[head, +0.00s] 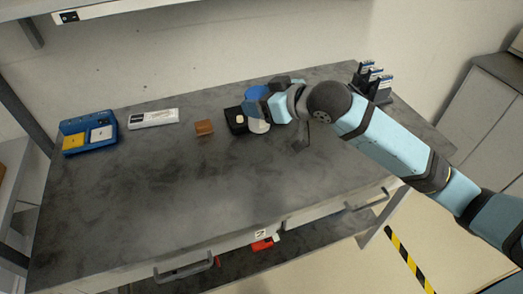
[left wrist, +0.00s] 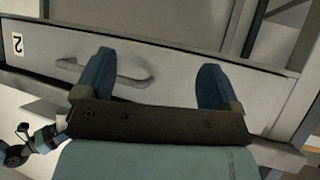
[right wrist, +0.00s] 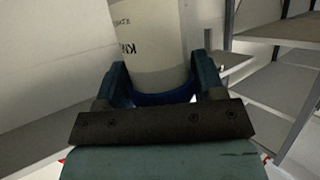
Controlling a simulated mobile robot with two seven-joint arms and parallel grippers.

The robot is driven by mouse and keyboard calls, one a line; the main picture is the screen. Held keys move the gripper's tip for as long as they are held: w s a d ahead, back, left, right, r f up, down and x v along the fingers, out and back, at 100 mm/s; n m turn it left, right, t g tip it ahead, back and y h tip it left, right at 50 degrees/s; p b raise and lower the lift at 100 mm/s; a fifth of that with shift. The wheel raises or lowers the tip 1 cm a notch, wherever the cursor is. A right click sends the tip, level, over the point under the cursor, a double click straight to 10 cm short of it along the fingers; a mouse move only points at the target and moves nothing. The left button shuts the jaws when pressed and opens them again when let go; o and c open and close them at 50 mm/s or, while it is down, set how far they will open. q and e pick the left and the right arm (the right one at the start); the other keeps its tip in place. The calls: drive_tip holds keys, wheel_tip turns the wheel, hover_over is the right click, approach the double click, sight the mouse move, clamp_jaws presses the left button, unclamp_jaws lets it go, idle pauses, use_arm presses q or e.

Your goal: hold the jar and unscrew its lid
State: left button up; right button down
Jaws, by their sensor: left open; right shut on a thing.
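The jar (head: 259,127) has a whitish body and a blue lid (head: 256,93). It is at the back of the grey table, right of centre. My right gripper (head: 264,108) reaches in from the right and is shut on the jar, partly hiding it. In the right wrist view the jar's pale, lettered body (right wrist: 152,40) is between the fingers, with the blue lid (right wrist: 163,97) close to the palm. My left gripper (left wrist: 153,80) is open and empty in its wrist view, facing a drawer front; it does not show in the head view.
A black square holder (head: 236,121) is just left of the jar. A brown block (head: 204,128), a white packet (head: 153,118) and a blue tray (head: 89,134) lie farther left. A dark rack (head: 373,82) stands at the back right. The table's front (head: 190,200) is clear.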

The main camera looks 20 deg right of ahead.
wheel_tip(320, 180, down, 15)
drive_tip(key=shift+r+b, duration=0.1)
drive_tip(key=shift+b, duration=0.4)
drive_tip(key=shift+c, duration=1)
unclamp_jaws()
drive_tip(key=shift+s+d+r, duration=0.1)
drive_tip(key=shift+s+d, duration=0.05)
drive_tip(key=v, duration=1.1)
drive_tip(key=shift+s, duration=0.2)
